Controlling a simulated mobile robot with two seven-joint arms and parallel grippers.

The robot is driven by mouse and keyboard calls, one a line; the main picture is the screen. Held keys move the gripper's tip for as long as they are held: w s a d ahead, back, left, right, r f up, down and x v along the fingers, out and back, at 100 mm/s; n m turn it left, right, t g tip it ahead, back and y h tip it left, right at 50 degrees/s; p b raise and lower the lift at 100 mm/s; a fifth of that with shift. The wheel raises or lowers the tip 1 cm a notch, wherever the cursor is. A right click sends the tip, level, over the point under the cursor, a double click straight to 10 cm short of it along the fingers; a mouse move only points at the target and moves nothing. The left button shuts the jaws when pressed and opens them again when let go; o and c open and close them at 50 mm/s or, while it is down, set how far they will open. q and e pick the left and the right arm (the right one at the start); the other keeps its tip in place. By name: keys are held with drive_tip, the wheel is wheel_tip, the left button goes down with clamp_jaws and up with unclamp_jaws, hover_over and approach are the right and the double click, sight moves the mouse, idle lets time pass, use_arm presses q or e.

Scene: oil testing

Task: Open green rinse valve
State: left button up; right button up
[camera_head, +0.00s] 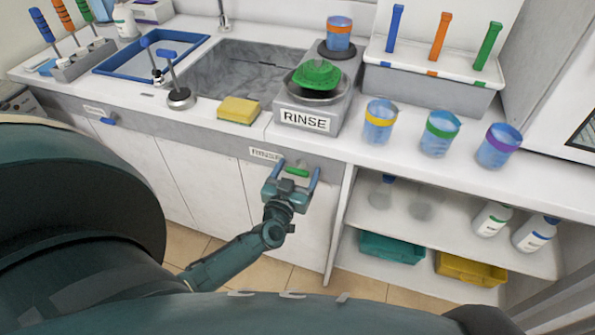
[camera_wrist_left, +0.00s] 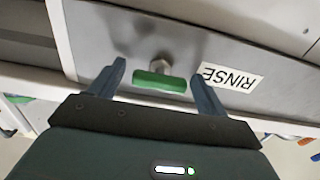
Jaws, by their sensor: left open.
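The green rinse valve (camera_head: 297,172) is a short green handle on the grey front panel below the counter, beside a RINSE label (camera_head: 265,155). In the left wrist view the valve handle (camera_wrist_left: 160,82) lies crosswise, parallel to the panel, on a metal stem. My left gripper (camera_head: 294,170) is open in front of it, with one finger on each side of the handle. In the left wrist view the fingers of my left gripper (camera_wrist_left: 160,80) stand apart from the handle's ends, with visible gaps. My right gripper is not in view.
A rinse station (camera_head: 316,115) with a green piece in its bowl stands on the counter above. A yellow sponge (camera_head: 239,110) lies left of it, by the sink (camera_head: 232,68). Several banded cups stand to the right. An open shelf (camera_head: 400,222) with bottles and trays is below right.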

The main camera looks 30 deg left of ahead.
use_arm(q)
drive_tip(key=shift+w, duration=0.1)
drive_tip(key=shift+c, duration=0.4)
drive_tip(key=shift+c, duration=0.6)
drive_tip(key=c, duration=0.8)
